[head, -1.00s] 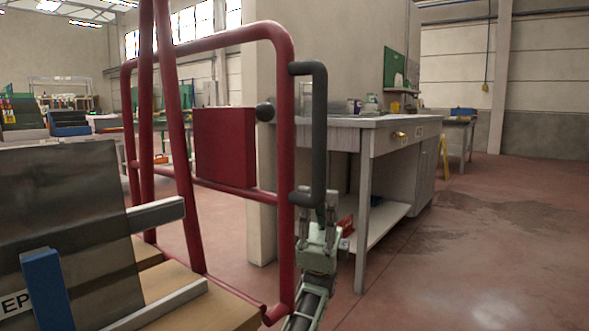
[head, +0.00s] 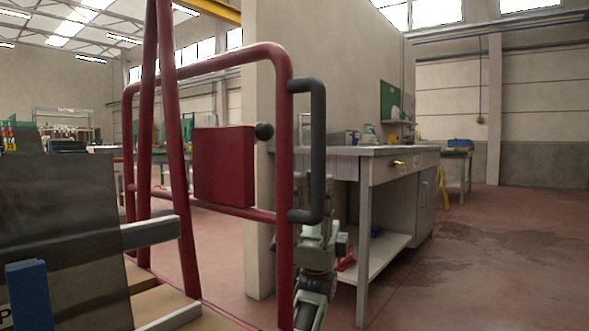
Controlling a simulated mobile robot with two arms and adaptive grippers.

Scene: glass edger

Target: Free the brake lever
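A red tubular cart frame (head: 284,170) stands in front of me. A flat red box (head: 223,166) is mounted on it. A black ball knob (head: 264,131) sticks out at the box's upper right edge; it is the only lever-like end I see, and its shaft is mostly hidden. A dark grey C-shaped handle (head: 318,150) is fixed to the frame's right post. My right gripper (head: 322,215) points up at the handle's lower bend, well below the knob. The handle partly covers its fingers, so I cannot tell whether they touch or grip it. My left gripper is out of view.
A dark glass sheet (head: 62,235) leans on the cart at lower left, with a blue clamp block (head: 30,295) and a metal bar (head: 150,232) beside it. A grey workbench (head: 365,165) stands behind the handle. The floor (head: 490,260) at right is clear.

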